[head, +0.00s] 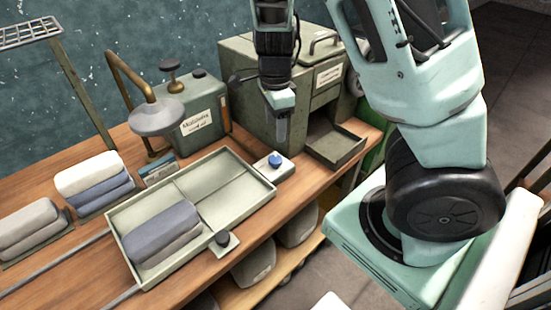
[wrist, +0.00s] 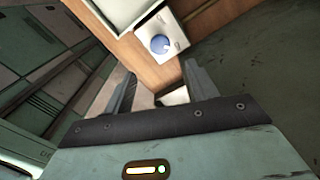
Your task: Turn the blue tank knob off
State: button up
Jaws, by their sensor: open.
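The blue knob (head: 275,160) sits on a small pale plate (head: 285,170) on the wooden bench, just right of the tray's far right corner. It also shows in the wrist view (wrist: 160,44), beyond my fingertips and near the top middle. A light mark shows on its face, but its setting is too small to read. My gripper (head: 284,125) points down above and behind the knob, in front of the green cabinet. In the wrist view my gripper (wrist: 160,82) has its two fingers spread, with nothing between them. It is apart from the knob.
A green tray (head: 210,212) holds a folded grey-blue cloth (head: 162,233). A dark knob on a plate (head: 222,239) sits at its front edge. The green cabinet (head: 255,55) has an open drawer (head: 335,145) at right. A lamp (head: 157,118) and labelled tank (head: 205,115) stand behind.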

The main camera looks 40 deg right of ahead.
aim_at(275, 159)
notch_tip(275, 159, down, 11)
jog(key=b, duration=0.3)
jog(key=c, duration=1)
